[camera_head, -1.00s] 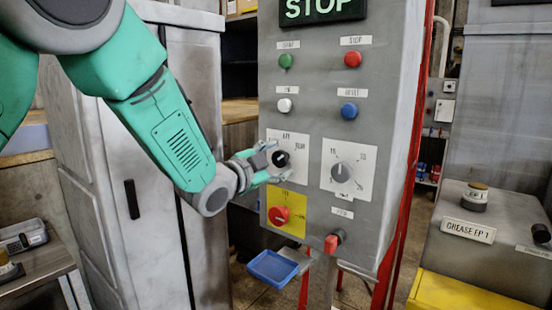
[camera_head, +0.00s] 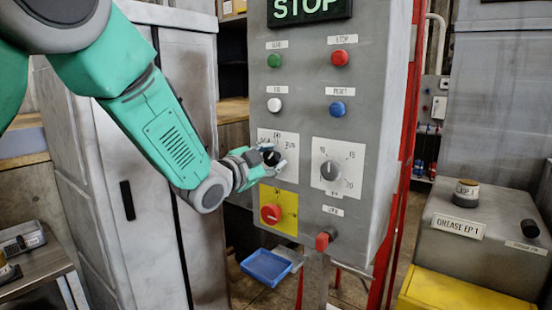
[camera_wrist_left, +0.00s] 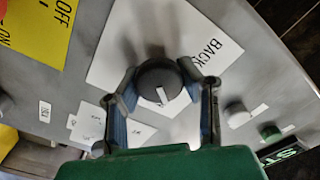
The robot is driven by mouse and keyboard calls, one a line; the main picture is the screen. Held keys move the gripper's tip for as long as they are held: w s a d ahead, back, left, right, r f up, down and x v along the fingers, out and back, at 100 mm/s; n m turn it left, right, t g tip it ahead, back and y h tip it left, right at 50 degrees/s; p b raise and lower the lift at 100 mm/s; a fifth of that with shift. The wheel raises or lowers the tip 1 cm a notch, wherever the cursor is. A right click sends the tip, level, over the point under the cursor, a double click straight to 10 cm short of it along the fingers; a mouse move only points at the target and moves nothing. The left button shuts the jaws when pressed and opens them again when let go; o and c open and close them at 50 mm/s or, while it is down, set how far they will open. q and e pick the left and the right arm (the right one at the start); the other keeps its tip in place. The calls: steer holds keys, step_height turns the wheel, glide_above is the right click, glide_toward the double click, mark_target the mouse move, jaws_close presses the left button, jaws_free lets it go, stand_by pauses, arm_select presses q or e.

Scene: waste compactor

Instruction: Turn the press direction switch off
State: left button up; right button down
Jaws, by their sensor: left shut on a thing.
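The press direction switch is a round black knob (camera_head: 271,157) on a white label plate on the grey control panel (camera_head: 345,235). In the left wrist view the knob (camera_wrist_left: 160,84) carries a white pointer line, and the word BACK stands on the plate beside it. My left gripper (camera_head: 274,160) comes in from the left and is at the knob. In the left wrist view its two fingers (camera_wrist_left: 161,80) are on either side of the knob, shut on it. Fingers hide part of the plate's lettering. My right gripper is not in view.
A grey selector knob (camera_head: 330,171) sits right of the switch. A red knob (camera_head: 270,214) on a yellow plate is below it. Green (camera_head: 274,61), red (camera_head: 340,58), white (camera_head: 274,105) and blue (camera_head: 337,109) buttons are above. A blue tray (camera_head: 266,267) is underneath.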

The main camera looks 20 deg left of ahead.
arm_select(q)
steer(key=n, duration=0.2)
steer(key=f+n, duration=0.1)
steer(key=n, duration=0.2)
steer(key=shift+s+a, duration=0.1)
steer(key=shift+a, duration=0.05)
steer(key=shift+f+n, duration=0.1)
steer(key=shift+n, duration=1.8)
steer(key=o, duration=1.3)
steer(key=shift+c, duration=0.2)
steer(key=shift+a+r, duration=0.1)
steer(key=shift+r, duration=0.1)
steer(key=shift+s+r, duration=0.1)
